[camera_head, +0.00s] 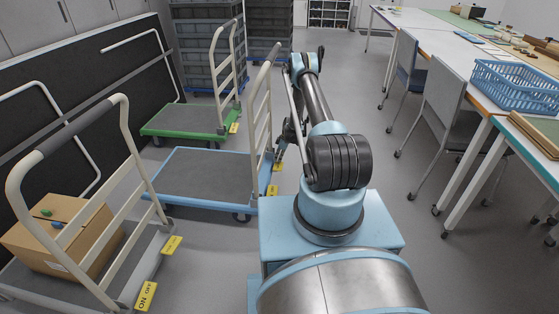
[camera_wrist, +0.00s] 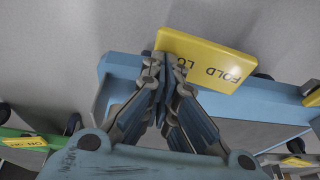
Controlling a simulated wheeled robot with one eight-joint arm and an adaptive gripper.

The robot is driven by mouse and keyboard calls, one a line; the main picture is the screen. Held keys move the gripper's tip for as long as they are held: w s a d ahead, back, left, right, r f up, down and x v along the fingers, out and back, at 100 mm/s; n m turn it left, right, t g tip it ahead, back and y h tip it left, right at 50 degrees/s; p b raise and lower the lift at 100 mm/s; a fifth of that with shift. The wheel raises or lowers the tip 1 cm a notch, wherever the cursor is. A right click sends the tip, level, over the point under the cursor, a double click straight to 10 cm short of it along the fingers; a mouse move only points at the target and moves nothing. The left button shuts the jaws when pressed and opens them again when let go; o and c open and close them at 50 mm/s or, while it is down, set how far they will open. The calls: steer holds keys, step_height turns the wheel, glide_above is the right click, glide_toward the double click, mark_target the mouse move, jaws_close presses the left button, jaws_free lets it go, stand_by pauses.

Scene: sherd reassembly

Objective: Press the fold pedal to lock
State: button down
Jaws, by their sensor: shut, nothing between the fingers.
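The fold pedal (camera_wrist: 208,58) is a yellow plate at the edge of a blue platform cart (camera_wrist: 120,68). In the wrist view its upside-down lettering reads "FOLD LO", with the rest hidden. My gripper (camera_wrist: 165,62) is shut and empty, its fingertips at the pedal's left part and overlapping it in the picture. I cannot tell whether they touch. In the head view the blue cart (camera_head: 200,178) stands left of my base, its cream handle upright. My gripper (camera_head: 279,150) is low beside the handle's foot, close above a yellow pedal (camera_head: 279,166). A second yellow pedal (camera_head: 272,190) is nearer.
A green cart (camera_head: 185,120) stands behind the blue one. A grey cart with a cardboard box (camera_head: 65,235) is at the near left. Chairs (camera_head: 450,105) and white tables (camera_head: 490,75) line the right. The floor between is clear.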

steer(key=shift+w+r, duration=0.1)
steer(key=shift+r, duration=0.45)
steer(key=w+d+r, duration=0.1)
steer(key=d+r, duration=0.1)
steer(key=r, duration=0.4)
steer(key=w+d+r, duration=0.1)
steer(key=w+r, duration=0.1)
steer(key=r, duration=0.3)
steer(key=shift+d+r, duration=0.35)
steer(key=shift+d, duration=0.05)
